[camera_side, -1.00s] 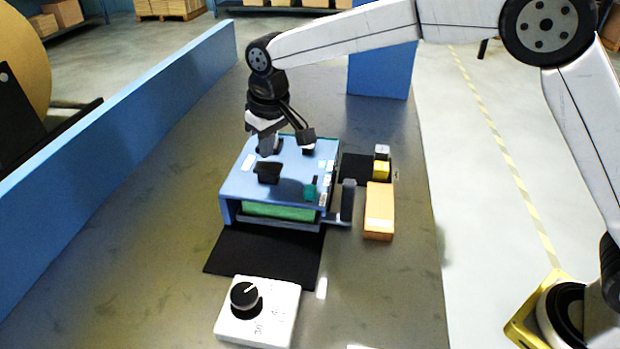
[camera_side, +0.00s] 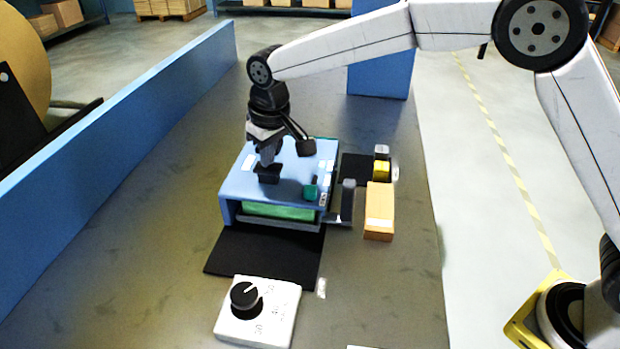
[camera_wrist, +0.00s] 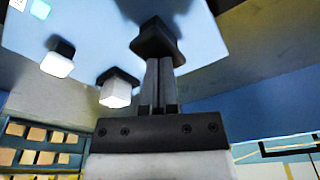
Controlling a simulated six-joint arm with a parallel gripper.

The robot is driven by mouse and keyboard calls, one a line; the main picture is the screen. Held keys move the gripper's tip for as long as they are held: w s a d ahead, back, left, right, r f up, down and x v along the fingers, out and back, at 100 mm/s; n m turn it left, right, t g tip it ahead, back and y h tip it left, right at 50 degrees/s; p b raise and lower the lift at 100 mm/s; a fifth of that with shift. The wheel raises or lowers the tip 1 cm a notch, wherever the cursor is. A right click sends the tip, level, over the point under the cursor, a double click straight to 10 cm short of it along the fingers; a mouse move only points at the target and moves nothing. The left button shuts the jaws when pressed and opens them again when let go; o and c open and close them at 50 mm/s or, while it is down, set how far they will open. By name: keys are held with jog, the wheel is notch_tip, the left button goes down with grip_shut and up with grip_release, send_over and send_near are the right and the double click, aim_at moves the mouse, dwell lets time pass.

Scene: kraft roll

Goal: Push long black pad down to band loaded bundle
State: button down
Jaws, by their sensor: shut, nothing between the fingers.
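The blue banding machine (camera_side: 240,185) stands on the grey bench with a green bundle (camera_side: 279,211) in its front opening. The black pad (camera_side: 269,176) sits on the machine's top; it also shows in the wrist view (camera_wrist: 155,42). My gripper (camera_side: 268,165) is shut and empty, pointing down at the pad. In the wrist view my closed fingertips (camera_wrist: 158,62) meet the pad's underside edge or overlap it; I cannot tell how firmly they touch. The far part of the machine's top is hidden behind my gripper.
A white box with a black dial (camera_side: 244,295) stands in front of the black mat (camera_side: 262,257). An orange block (camera_side: 379,212) and a yellow cube (camera_side: 381,170) lie right of the machine. A blue wall (camera_side: 130,155) runs along the left. The bench's front left is clear.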

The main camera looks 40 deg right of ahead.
jog(key=shift+f, duration=1.05)
jog(key=shift+r, duration=3.6)
jog(key=shift+d, duration=0.15)
